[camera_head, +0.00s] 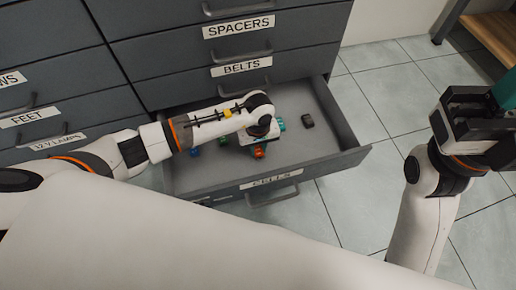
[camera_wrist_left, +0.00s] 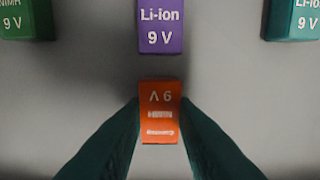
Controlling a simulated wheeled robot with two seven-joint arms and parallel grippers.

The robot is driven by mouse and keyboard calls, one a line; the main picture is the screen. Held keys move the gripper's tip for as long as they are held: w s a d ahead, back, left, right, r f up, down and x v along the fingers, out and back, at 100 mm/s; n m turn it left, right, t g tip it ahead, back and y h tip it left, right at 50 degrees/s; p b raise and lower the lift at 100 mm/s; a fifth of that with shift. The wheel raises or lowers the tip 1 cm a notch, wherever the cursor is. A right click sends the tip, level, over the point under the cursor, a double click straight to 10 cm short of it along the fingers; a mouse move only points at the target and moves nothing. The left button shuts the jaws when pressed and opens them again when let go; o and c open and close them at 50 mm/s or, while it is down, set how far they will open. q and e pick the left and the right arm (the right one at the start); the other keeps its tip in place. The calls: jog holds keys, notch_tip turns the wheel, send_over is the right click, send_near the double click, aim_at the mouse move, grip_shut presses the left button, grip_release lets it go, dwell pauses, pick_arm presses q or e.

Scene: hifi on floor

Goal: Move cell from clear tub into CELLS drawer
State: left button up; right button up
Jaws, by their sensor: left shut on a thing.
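The CELLS drawer (camera_head: 345,158) is pulled open, and my left arm reaches over it. My left gripper (camera_wrist_left: 160,125) is shut on an orange 9 V cell (camera_wrist_left: 160,112), with a fingertip on each side. The orange cell also shows in the head view (camera_head: 259,152), inside the drawer near its front wall. I cannot tell whether it touches the drawer floor. The left fingertips are mostly hidden by my wrist in the head view. My right gripper (camera_head: 503,92) is at the right edge, away from the drawer, its fingers partly cut off. No clear tub shows.
A purple Li-ion cell (camera_wrist_left: 161,28), a green cell (camera_wrist_left: 28,20) and a teal cell (camera_wrist_left: 292,20) lie beyond the orange one. A dark cell (camera_head: 307,120) lies at the drawer's right. Closed BELTS (camera_head: 300,68) and SPACERS (camera_head: 310,28) drawers are above.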

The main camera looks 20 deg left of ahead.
pick_arm(q)
jog(key=shift+f, duration=0.15)
jog(key=o, duration=1)
